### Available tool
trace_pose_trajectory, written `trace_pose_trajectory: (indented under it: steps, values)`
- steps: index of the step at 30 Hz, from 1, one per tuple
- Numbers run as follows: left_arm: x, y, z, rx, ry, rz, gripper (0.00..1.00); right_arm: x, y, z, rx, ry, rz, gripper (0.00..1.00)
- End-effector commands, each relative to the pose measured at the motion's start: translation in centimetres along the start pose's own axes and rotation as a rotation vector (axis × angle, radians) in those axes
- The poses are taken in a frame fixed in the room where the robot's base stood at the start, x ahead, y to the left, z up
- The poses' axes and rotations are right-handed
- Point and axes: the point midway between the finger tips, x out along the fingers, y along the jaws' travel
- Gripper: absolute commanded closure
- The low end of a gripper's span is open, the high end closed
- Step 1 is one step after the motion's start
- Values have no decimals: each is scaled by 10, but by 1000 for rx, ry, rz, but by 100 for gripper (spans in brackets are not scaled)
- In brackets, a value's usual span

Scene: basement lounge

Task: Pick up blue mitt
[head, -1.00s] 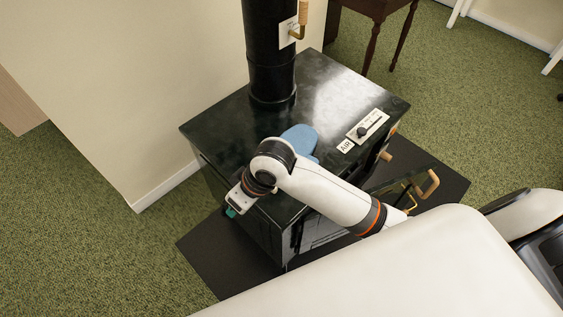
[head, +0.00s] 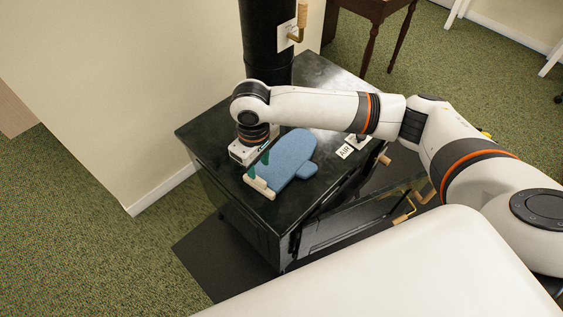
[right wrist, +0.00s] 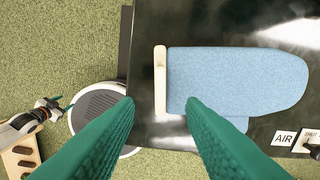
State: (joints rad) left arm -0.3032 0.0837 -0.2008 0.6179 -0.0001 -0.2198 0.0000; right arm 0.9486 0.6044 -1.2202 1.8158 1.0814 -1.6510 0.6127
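The blue mitt (head: 291,153) lies flat on the dark stove top, its cream cuff (head: 259,188) towards the front left edge and its thumb to the right. My right gripper (head: 259,166) is at the cuff end of the mitt, its green fingers pointing down towards it. In the right wrist view the fingers (right wrist: 160,102) are wide apart and empty, with the mitt (right wrist: 235,78) beyond them. The cuff (right wrist: 160,80) shows between the fingertips. I cannot tell how high they are above it. My left gripper (right wrist: 58,104) is small at the left of the right wrist view.
The black stove (head: 210,128) has a stovepipe (head: 268,45) rising at its back. An AIR label (head: 345,151) and a slider plate lie right of the mitt. The stove's front door (head: 365,215) stands open. A dark wooden table (head: 375,10) is behind.

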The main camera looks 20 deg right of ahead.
Motion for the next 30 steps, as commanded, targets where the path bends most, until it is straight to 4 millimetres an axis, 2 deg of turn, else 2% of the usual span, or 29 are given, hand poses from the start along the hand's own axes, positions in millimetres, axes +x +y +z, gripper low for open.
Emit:
trace_pose_trajectory:
  steps: [8,16,25,26,30]
  values:
    - [1,2,-1,0,2,3,41,24,1,0,0,0,0,64]
    - [2,-4,5,-4,-7,-5,41,62,5,-1,0,-1,0,64]
    - [2,-6,7,-5,-10,-7,41,68,5,-1,-2,-3,0,64]
    - [2,-6,7,-5,-10,-6,41,68,5,-1,-2,-3,0,65]
    - [2,-4,6,-4,-9,-5,41,68,5,-1,-1,-3,0,88]
